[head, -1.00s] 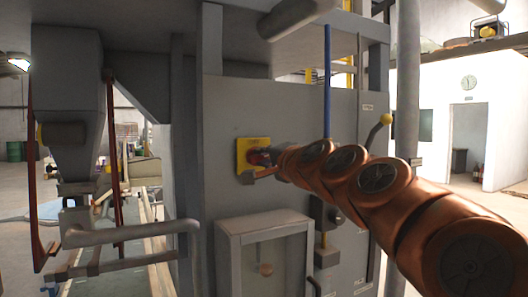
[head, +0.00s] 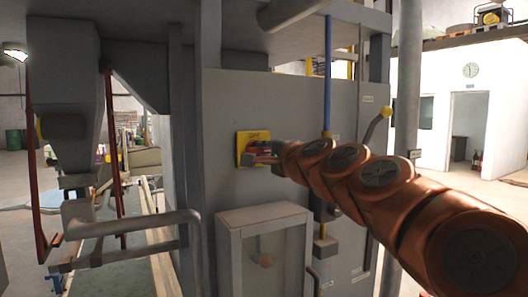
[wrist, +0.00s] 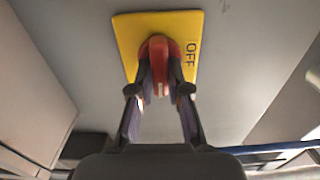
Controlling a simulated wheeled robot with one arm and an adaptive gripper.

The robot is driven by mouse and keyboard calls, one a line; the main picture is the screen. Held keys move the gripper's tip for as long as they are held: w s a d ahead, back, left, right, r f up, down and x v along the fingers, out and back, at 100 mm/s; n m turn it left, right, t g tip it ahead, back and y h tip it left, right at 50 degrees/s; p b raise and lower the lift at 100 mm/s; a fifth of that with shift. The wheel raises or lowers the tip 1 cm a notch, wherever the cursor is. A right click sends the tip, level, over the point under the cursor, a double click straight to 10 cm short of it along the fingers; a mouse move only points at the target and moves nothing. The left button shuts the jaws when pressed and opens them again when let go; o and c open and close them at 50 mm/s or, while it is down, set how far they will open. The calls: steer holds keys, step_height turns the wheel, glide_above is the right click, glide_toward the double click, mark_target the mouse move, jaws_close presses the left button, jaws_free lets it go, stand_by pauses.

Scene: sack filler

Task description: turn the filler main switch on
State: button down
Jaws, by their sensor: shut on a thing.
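The main switch has a yellow plate (head: 243,146) on the grey cabinet wall, left of my arm's end in the head view. The wrist view shows the same plate (wrist: 130,33) close up, with "OFF" lettered along its right part. A red rotary handle (wrist: 160,47) stands out from the plate's middle. My gripper (wrist: 160,84) is shut on this handle, with one dark finger on each side of it. In the head view my gripper (head: 264,157) covers much of the handle, so its angle is hard to tell there.
Below the switch is a box with a framed front (head: 234,256). A lever with a yellow ball (head: 387,112) and a blue vertical pipe (head: 328,75) are to the right. A grey bent rail (head: 130,224) is at the lower left.

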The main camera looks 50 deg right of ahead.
steer(key=c, duration=1.1)
jaws_free()
steer(key=shift+s, duration=0.15)
steer(key=v, duration=1.1)
steer(key=shift+s+a, duration=0.2)
steer(key=shift+s, duration=0.15)
